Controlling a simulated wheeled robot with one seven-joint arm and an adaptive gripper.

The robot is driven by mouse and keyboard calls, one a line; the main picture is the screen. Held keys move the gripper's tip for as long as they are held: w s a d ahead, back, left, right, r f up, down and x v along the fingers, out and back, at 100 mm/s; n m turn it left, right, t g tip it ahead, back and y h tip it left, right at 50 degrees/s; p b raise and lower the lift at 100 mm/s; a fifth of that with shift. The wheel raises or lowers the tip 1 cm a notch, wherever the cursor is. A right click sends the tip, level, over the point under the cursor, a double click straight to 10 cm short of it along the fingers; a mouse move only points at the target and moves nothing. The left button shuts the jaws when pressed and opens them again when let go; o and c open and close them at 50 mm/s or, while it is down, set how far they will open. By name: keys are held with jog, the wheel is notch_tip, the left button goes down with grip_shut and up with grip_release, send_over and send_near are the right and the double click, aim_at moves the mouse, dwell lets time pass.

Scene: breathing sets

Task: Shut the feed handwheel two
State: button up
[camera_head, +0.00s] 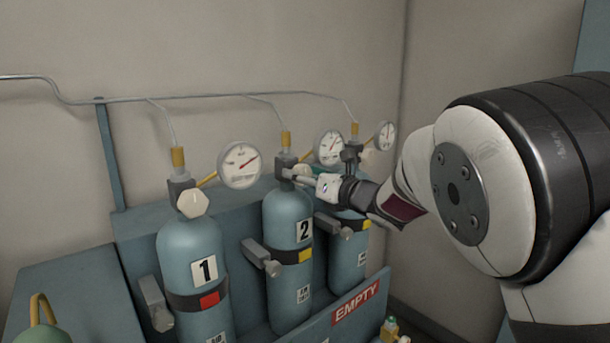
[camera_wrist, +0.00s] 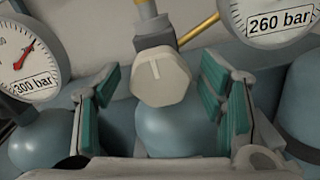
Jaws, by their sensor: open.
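Cylinder two (camera_head: 288,232) is a blue bottle with a "2" label, in the middle of the rack. Its feed handwheel (camera_wrist: 162,78), a pale many-sided knob with a light, nearly upright line on its face, is in the middle of the wrist view. My gripper (camera_wrist: 160,92) is open, with one teal-padded finger on each side of the handwheel and a visible gap on both sides. In the head view, my gripper (camera_head: 304,176) reaches in from the right at cylinder two's valve (camera_head: 286,160).
Cylinder one (camera_head: 190,245) with its handwheel (camera_head: 193,203) and gauge (camera_head: 240,165) stands to the left; a third cylinder (camera_head: 348,255) stands to the right. In the wrist view, gauges labelled 300 bar (camera_wrist: 28,50) and 260 bar (camera_wrist: 275,18) flank the fingers. An "EMPTY" sign (camera_head: 356,303) is in front.

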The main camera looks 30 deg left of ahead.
jog(key=shift+a, duration=0.2)
jog(key=c, duration=1.2)
jog(key=shift+o, duration=0.2)
